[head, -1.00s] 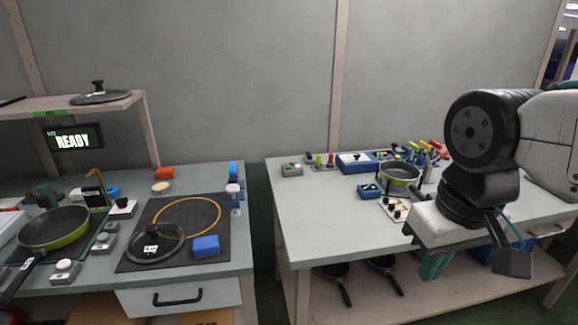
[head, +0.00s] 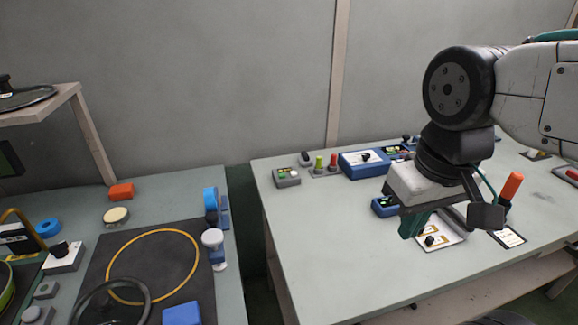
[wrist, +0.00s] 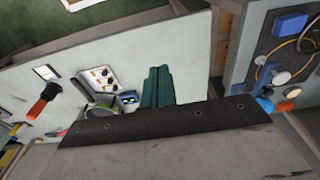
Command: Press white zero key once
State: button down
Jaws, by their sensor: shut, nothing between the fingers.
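No key marked zero can be read in either view. A small grey box (head: 287,177) at the left back of the right table carries a green button and a pale button, too small to read. A pale round button (head: 32,314) on a grey block shows at the lower left edge of the left table. My gripper (head: 410,225), with teal fingers, is shut and empty above the right table, in front of a white panel with dark knobs (head: 440,237). In the wrist view my fingers (wrist: 157,87) are together, beside that white panel (wrist: 97,77).
A blue box (head: 362,163) and red and green handles (head: 326,163) stand at the right table's back. An orange-handled tool (head: 511,186) stands to the right of my gripper. A yellow ring (head: 154,233) lies on the left table. The right table's front left is clear.

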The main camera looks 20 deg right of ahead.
jog(key=shift+d, duration=0.1)
jog(key=m+t+y, duration=0.2)
jog(key=t+y, duration=0.3)
jog(key=t, duration=0.1)
send_over(296, 174)
notch_tip(296, 174, down, 11)
jog(key=shift+w+d+r, duration=0.1)
jog(key=shift+r, duration=0.1)
jog(key=shift+f, duration=4.4)
jog(key=shift+f, duration=0.15)
